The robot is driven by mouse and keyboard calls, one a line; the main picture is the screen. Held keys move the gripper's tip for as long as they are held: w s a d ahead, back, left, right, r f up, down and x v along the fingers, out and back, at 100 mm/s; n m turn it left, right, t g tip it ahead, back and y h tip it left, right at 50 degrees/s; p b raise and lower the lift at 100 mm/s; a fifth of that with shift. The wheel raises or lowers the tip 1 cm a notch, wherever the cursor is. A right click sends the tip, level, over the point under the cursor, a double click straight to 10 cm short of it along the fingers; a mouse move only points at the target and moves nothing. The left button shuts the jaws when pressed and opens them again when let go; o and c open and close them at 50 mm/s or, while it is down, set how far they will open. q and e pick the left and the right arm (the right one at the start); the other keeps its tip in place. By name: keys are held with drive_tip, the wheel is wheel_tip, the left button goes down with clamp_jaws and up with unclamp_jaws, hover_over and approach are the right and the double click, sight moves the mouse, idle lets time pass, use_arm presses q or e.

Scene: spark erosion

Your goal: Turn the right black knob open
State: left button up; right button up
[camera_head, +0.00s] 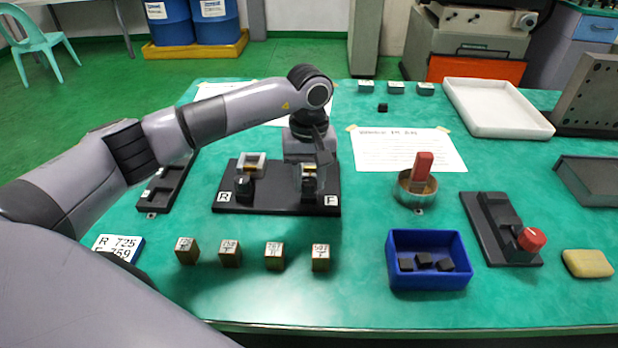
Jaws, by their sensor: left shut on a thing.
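A black fixture board (270,208) lies on the green table, with a white R label at its left and an F label at its right. The right black knob (309,188) sits at the front of the F station. My left gripper (312,178) comes down from above onto this station and is shut on the knob. Its fingers and wrist hide much of the right station. The left black knob (244,188) stands free at the R station, in front of a pale block (252,163). My right gripper is not in view.
Several small labelled blocks (274,257) stand in a row in front of the board. A blue bin (428,272) with black pieces, a round metal cup (415,195) with a red-handled piece, and a black base with a red knob (531,239) are to the right.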

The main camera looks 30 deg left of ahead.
sight(310, 180)
use_arm(q)
drive_tip(key=n, duration=0.3)
drive_tip(key=shift+n+b, duration=0.3)
drive_tip(key=n, duration=0.5)
drive_tip(key=shift+n+b, duration=0.3)
drive_tip(key=n, duration=0.4)
drive_tip(key=shift+w+n, duration=0.1)
drive_tip(key=shift+n, duration=2.4)
drive_tip(key=o, duration=1)
drive_tip(key=shift+o, duration=0.2)
drive_tip(key=shift+r, duration=3.65)
